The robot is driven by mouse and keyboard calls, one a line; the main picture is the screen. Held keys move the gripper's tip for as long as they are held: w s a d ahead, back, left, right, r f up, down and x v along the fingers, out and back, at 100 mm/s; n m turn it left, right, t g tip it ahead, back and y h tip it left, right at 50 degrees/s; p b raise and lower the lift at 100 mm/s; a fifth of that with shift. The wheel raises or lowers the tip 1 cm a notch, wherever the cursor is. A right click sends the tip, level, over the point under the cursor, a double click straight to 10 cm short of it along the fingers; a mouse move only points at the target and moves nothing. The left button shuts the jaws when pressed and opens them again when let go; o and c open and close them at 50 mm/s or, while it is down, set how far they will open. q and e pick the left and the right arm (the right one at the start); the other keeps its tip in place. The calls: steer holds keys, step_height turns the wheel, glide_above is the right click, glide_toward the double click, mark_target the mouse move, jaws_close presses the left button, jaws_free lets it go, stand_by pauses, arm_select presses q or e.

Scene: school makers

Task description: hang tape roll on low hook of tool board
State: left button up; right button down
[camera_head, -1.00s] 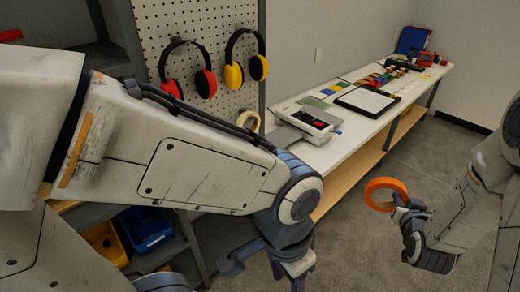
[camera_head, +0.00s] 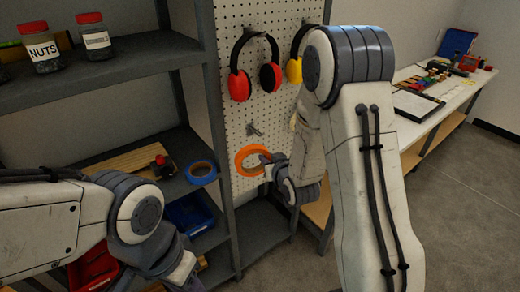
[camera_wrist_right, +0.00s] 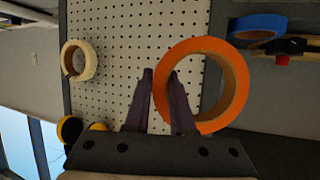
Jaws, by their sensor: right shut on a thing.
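The orange tape roll (camera_head: 240,163) is at the tip of my right gripper (camera_head: 270,160), in front of the lower tool board (camera_head: 235,114). In the right wrist view the roll (camera_wrist_right: 238,75) faces the board, and the right gripper (camera_wrist_right: 162,85) is shut on its near rim. A bare metal hook (camera_head: 254,130) sticks out of the board just above the roll in the head view. The roll appears apart from this hook. My left gripper (camera_head: 182,272) is low at the left, and its fingers are not clear.
Red earmuffs (camera_head: 240,86) and yellow earmuffs (camera_head: 294,70) hang higher on the board. A cream roll (camera_wrist_right: 79,61) hangs there too. A shelf with a blue tape roll (camera_head: 201,172) and bins stands left; a workbench (camera_head: 440,100) runs along the right.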

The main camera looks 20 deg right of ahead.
steer(key=w+d+n+b, duration=0.1)
steer(key=w+d+b, duration=0.15)
steer(key=d, duration=0.55)
steer(key=shift+y, duration=0.5)
steer(key=shift+w+a+f, duration=0.35)
steer(key=shift+w+a, duration=0.25)
steer(key=shift+w, duration=1.2)
steer(key=shift+w+a+f, duration=0.35)
steer(key=shift+w+a, duration=0.2)
steer(key=shift+w, duration=1.25)
steer(key=shift+w+a+f, duration=0.35)
steer(key=shift+w+a, duration=0.25)
steer(key=shift+w, duration=1.2)
steer(key=c, duration=0.7)
jaws_free()
steer(key=shift+s, duration=0.15)
